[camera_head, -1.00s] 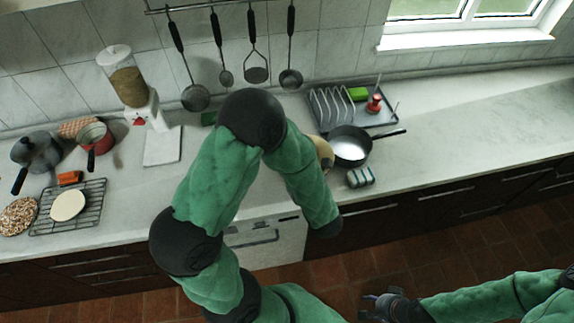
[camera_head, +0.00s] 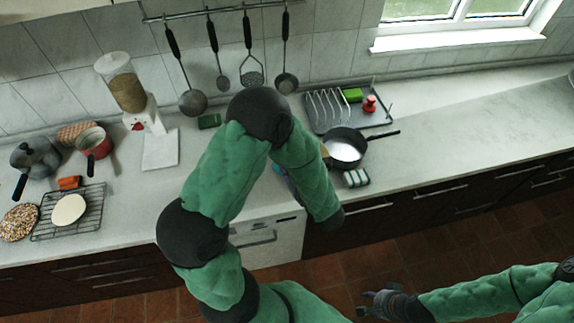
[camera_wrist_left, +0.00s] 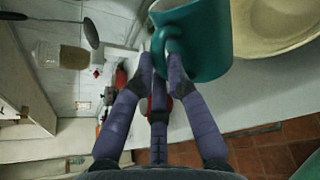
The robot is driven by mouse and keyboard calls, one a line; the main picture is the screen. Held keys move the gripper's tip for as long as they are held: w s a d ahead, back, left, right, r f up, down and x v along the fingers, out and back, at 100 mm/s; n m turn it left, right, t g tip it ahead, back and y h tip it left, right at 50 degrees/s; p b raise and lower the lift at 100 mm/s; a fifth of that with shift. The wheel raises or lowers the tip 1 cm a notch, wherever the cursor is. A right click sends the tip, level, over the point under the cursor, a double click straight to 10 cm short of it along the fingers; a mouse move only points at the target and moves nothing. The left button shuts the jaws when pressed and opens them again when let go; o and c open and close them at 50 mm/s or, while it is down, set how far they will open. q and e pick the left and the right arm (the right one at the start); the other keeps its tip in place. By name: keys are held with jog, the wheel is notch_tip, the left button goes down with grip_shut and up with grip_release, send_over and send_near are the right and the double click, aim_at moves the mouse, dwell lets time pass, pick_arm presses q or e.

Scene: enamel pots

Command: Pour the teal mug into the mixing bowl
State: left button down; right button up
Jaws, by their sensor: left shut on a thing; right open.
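In the left wrist view the teal mug (camera_wrist_left: 208,42) is held by its handle between the dark purple fingers of my left gripper (camera_wrist_left: 163,72). Its rim is at the upper left of that picture; its contents are not visible. The cream mixing bowl (camera_wrist_left: 282,28) shows at the upper right, beside the mug and apart from my fingers. My right gripper (camera_head: 368,304) is open and empty over the floor, in front of the counter.
A dark pan (camera_head: 346,147) with white contents stands right of my left arm, by a striped sponge (camera_head: 356,178) and a dish rack tray (camera_head: 378,118). A grain dispenser (camera_head: 127,85), red pot (camera_head: 94,140) and cooling rack (camera_head: 88,217) are at left. The right counter is clear.

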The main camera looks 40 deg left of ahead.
pick_arm(q)
jog(key=shift+w+r+m+g+p, duration=0.65)
jog(key=shift+r+p, duration=0.2)
jog(key=shift+p, duration=1.15)
jog(key=shift+w+d+f+m+g+p, duration=0.1)
jog(key=shift+w+m+g+p, duration=0.45)
jog(key=shift+p, duration=0.65)
jog(key=shift+w+f+m+g+p, duration=0.25)
jog(key=shift+w+m+p, duration=0.3)
jog(key=shift+p, duration=0.3)
jog(key=shift+w+d+f+m, duration=0.15)
jog(key=shift+w+m, duration=0.1)
jog(key=shift+w, duration=0.35)
jog(key=shift+w+d+f+m+g+p, duration=0.1)
jog(key=shift+w+m+g+p, duration=0.2)
jog(key=shift+w+g+p, duration=0.4)
jog(key=shift+w+r, duration=0.2)
jog(key=shift+w, duration=0.15)
jog(key=shift+m, duration=0.3)
